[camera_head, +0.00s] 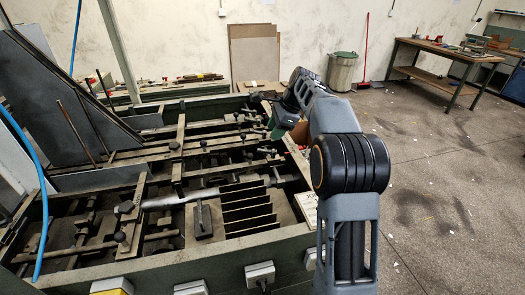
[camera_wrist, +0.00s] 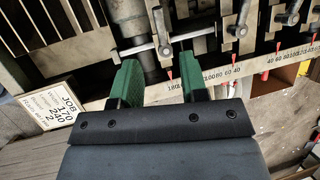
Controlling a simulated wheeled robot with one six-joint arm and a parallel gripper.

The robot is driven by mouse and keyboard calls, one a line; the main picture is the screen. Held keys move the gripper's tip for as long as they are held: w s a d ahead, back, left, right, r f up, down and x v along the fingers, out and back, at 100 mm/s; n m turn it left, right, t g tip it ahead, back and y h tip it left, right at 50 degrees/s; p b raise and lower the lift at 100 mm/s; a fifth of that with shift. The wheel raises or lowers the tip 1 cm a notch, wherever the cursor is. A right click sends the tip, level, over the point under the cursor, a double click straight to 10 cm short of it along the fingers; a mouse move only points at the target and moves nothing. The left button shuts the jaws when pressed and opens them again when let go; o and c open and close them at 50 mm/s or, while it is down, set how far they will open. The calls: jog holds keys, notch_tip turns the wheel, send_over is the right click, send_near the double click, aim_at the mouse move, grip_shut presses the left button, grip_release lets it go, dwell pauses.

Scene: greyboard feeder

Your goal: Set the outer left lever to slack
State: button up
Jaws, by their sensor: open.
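My gripper shows in the wrist view (camera_wrist: 160,62) with two green fingers apart and nothing visibly clamped between them. The leftmost lever in that view (camera_wrist: 160,25) is a pale upright bar with a dark pivot knob and a metal cross rod (camera_wrist: 138,49). The rod runs across just beyond my fingertips; I cannot tell whether they touch. A red pointer sits below this lever, near a number scale (camera_wrist: 215,76). I cannot tell which end means slack. In the head view my gripper (camera_head: 276,121) is at the machine's far right side, partly hidden by my arm.
Two similar levers (camera_wrist: 239,30) (camera_wrist: 291,18) stand to the right in the wrist view, close together. A job card (camera_wrist: 53,103) lies at left. The feeder frame (camera_head: 190,255) fills the head view's left; a workbench (camera_head: 440,52) stands far right, with open floor between.

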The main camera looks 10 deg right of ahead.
aim_at(263, 150)
jog(key=x, duration=1)
jog(key=shift+c, duration=0.4)
grip_shut()
